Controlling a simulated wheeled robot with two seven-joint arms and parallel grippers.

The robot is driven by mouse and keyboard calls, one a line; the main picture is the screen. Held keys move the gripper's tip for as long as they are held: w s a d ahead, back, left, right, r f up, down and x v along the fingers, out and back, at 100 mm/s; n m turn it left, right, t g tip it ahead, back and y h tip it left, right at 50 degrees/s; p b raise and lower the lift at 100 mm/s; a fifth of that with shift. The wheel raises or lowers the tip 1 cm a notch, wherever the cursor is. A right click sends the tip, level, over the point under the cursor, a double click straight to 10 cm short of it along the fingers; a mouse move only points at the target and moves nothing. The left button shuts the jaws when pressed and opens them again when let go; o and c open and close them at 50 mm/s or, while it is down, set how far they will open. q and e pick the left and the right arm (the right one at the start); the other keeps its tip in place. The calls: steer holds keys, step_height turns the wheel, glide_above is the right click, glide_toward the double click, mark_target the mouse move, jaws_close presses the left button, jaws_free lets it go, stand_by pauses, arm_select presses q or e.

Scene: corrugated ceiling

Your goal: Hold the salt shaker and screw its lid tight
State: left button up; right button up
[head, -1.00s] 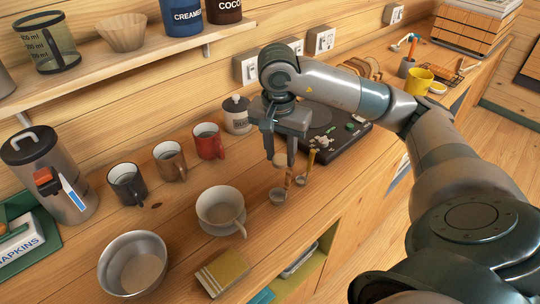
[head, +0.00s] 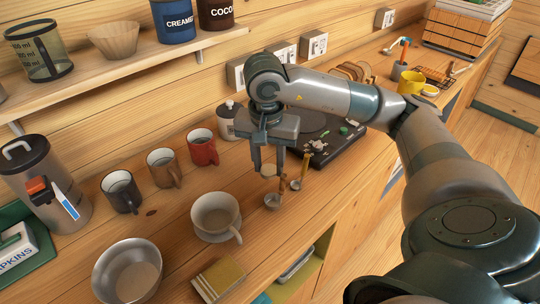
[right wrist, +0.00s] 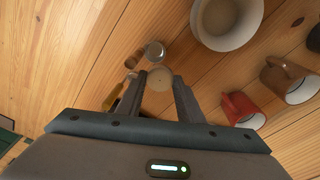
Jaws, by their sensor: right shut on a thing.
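My right gripper (head: 268,168) points down over the counter (head: 165,235). Its two fingers are closed on a small pale round thing (right wrist: 160,78), which also shows between the fingertips in the head view (head: 268,170). It may be the salt shaker or its lid; I cannot tell which. Its lower part is hidden or too small to make out. I cannot pick out any other salt shaker for certain. My left gripper is not in view.
A small metal scoop (head: 272,201) and a wooden-handled spoon (head: 305,168) lie close by the gripper. A white cup (head: 216,213), a red mug (head: 203,151) and a metal bowl (head: 127,278) stand to the left. A black hob (head: 335,143) is behind right.

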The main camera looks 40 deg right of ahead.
steer(key=a+f+n, duration=0.1)
steer(key=a+n, duration=0.2)
steer(key=a, duration=0.1)
steer(key=s+a+f+n, duration=0.1)
steer(key=a+n, duration=0.2)
steer(key=a, duration=0.2)
steer(key=a+f+n+y, duration=0.1)
steer(key=a+n, duration=0.3)
steer(key=shift+s+a+f+t, duration=0.2)
steer(key=shift+s+f+t, duration=0.05)
steer(key=shift+t, duration=0.05)
steer(key=shift+s+a+f+n, duration=0.15)
steer(key=shift+s+a+n, duration=0.05)
steer(key=shift+a+n, duration=0.3)
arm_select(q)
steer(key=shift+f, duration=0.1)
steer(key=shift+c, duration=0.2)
arm_select(e)
steer(key=shift+d, duration=0.1)
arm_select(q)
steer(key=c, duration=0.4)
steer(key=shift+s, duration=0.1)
arm_select(e)
steer(key=shift+s, duration=0.1)
